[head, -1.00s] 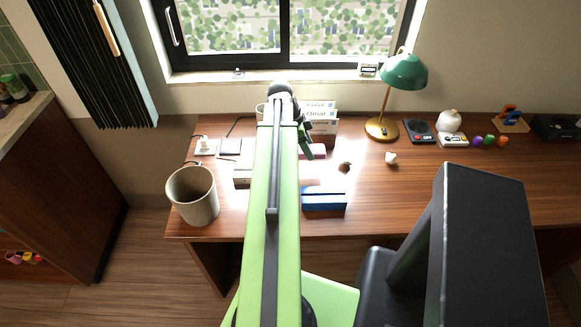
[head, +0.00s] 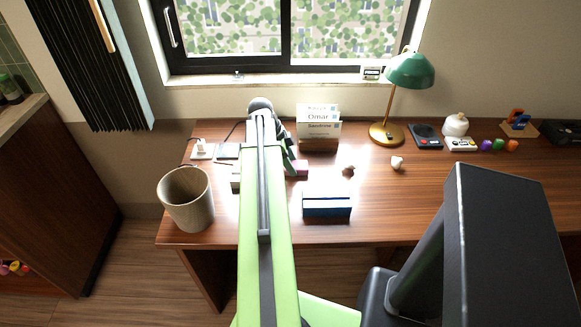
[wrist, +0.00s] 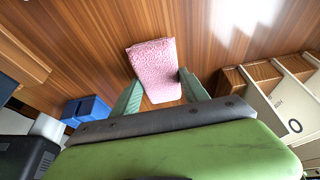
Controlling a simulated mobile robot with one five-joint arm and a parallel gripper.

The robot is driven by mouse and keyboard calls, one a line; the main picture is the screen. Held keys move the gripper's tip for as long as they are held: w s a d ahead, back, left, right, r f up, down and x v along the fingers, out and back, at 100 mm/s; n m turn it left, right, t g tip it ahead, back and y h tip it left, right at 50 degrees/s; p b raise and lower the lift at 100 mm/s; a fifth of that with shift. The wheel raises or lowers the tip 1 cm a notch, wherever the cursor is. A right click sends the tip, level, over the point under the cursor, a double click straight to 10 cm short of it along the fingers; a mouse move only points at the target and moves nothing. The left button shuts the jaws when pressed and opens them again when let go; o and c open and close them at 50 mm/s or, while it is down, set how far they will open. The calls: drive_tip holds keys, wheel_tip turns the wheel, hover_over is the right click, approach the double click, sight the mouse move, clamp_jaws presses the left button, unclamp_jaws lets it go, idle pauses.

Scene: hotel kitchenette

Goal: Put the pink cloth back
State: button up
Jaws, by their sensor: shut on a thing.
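The pink cloth (wrist: 153,60) is a folded, textured block between the fingers of my gripper (wrist: 158,79) in the wrist view. My gripper is shut on it, with a finger at each side of its near part, and the far part sticks out beyond the fingertips. In the head view only a small pink edge of the cloth (head: 302,168) shows, beside my gripper (head: 291,164); my arm hides the rest. I cannot tell how far the cloth is above the desk (head: 400,195).
A blue box (head: 327,205) stands near the front edge, right of my arm. A name-card holder (head: 319,143) is behind the gripper. A beige bin (head: 187,200) stands at left, and a green lamp (head: 409,71) at back right. The desk's middle right is mostly clear.

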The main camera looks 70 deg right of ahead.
drive_tip(key=shift+f, duration=0.15)
drive_tip(key=o, duration=1.2)
drive_tip(key=shift+r+p, duration=0.35)
drive_tip(key=shift+r, duration=0.15)
drive_tip(key=p+v, duration=1)
drive_tip(key=v, duration=0.1)
drive_tip(key=shift+w+a+r, duration=0.1)
drive_tip(key=shift+w, duration=0.1)
drive_tip(key=shift+r+p, duration=0.1)
drive_tip(key=shift+p, duration=0.2)
